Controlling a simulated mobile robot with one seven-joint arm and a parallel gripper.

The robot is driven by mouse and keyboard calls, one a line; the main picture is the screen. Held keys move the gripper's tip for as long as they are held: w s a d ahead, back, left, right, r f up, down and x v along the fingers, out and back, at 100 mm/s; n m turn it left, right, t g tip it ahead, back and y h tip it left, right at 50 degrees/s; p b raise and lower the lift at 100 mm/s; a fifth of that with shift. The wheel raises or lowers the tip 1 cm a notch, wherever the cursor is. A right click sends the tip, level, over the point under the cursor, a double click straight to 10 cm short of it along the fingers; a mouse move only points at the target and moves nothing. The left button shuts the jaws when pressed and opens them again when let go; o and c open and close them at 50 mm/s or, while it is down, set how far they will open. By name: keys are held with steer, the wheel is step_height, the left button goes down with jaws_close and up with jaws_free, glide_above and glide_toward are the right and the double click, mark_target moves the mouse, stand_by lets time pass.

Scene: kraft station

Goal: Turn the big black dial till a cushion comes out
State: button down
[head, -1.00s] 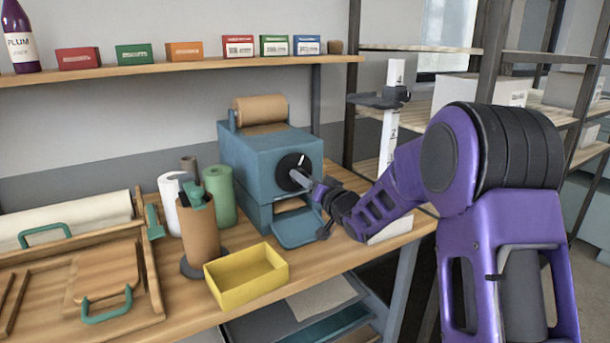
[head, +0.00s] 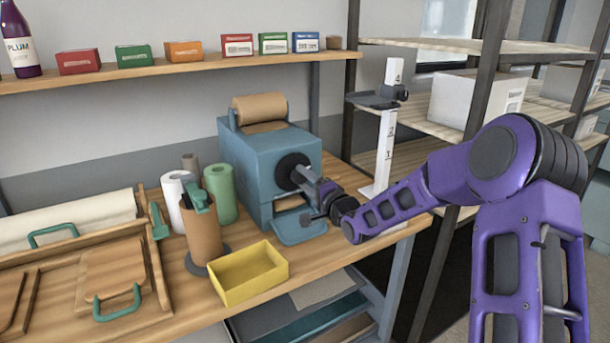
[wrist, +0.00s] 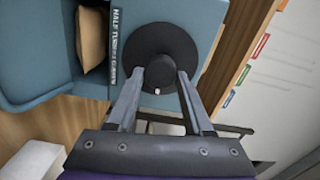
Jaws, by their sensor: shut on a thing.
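The big black dial (head: 287,164) is on the front of the blue machine (head: 255,155). In the wrist view the dial (wrist: 160,40) faces me, with a small white mark at its lower edge, between my fingers. My gripper (head: 303,177) is at the dial, and its two fingers (wrist: 160,75) are shut on it from either side. A tan paper piece (wrist: 92,36) shows in the machine's opening beside the dial; I cannot tell whether it is a loose cushion. The blue tray (head: 300,228) below the opening looks empty.
A yellow bin (head: 250,290) stands on the bench in front of the machine. Paper rolls (head: 220,190) stand to its left. A white numbered post (head: 386,150) rises behind my arm. A brown roll (head: 260,108) sits on top of the machine.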

steer(key=shift+m+p, duration=0.5)
steer(key=shift+m, duration=1)
steer(key=shift+f, duration=0.1)
steer(key=shift+c, duration=1.5)
jaws_free()
steer(key=shift+s, duration=0.1)
steer(key=v, duration=1.7)
steer(key=shift+d, duration=0.15)
